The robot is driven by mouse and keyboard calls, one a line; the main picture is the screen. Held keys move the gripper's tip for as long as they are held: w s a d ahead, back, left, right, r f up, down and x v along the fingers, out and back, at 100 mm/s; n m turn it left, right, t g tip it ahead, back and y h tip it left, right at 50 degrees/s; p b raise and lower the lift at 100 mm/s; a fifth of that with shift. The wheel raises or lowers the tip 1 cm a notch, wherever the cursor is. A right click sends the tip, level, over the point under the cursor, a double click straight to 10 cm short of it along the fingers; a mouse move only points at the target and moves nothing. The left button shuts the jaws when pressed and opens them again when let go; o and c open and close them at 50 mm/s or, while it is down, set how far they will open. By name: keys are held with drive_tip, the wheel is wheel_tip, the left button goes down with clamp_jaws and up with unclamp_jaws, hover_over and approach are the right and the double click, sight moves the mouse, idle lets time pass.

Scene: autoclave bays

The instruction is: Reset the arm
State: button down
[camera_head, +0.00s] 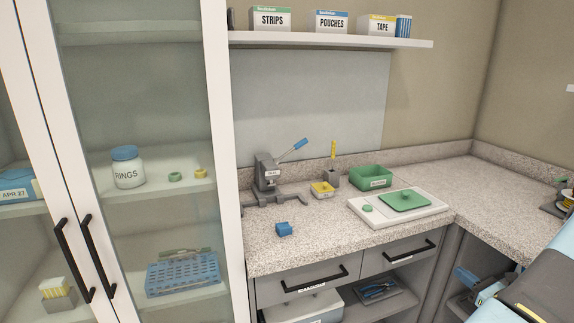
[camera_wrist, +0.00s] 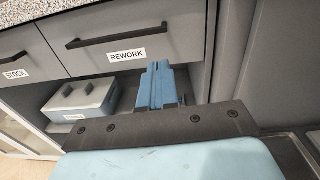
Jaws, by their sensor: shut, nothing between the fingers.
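My gripper (camera_head: 466,275) is at the lower right of the head view, in front of the cabinets and below the worktop. In the wrist view its blue fingers (camera_wrist: 157,86) are together with nothing between them. They point toward the drawer labelled REWORK (camera_wrist: 126,48) and the open space under it. They appear apart from the cabinet front. My arm (camera_head: 535,285) fills the lower right corner of the head view.
Glass-door cabinets (camera_head: 228,200) stand left. A lidded box (camera_wrist: 80,100) sits under the drawers.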

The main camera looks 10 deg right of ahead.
drive_tip(key=w+a+r+n+g+y, duration=0.1)
drive_tip(key=a+r+n+g+y, duration=0.2)
drive_tip(key=a+r+n+g, duration=0.6)
drive_tip(key=w+a+r+n+g+y, duration=0.3)
drive_tip(key=a+r+n, duration=0.5)
drive_tip(key=a+r, duration=0.65)
drive_tip(key=s+a+r+n+h, duration=0.5)
drive_tip(key=s+a+r+n, duration=0.2)
drive_tip(key=s+n, duration=0.1)
drive_tip(key=s+a+r+n+h, duration=0.5)
drive_tip(key=s+a+r+n, duration=0.2)
drive_tip(key=s, duration=0.3)
drive_tip(key=shift+s+a+n, duration=0.25)
drive_tip(key=shift+a+n, duration=0.15)
drive_tip(key=shift+a, duration=0.4)
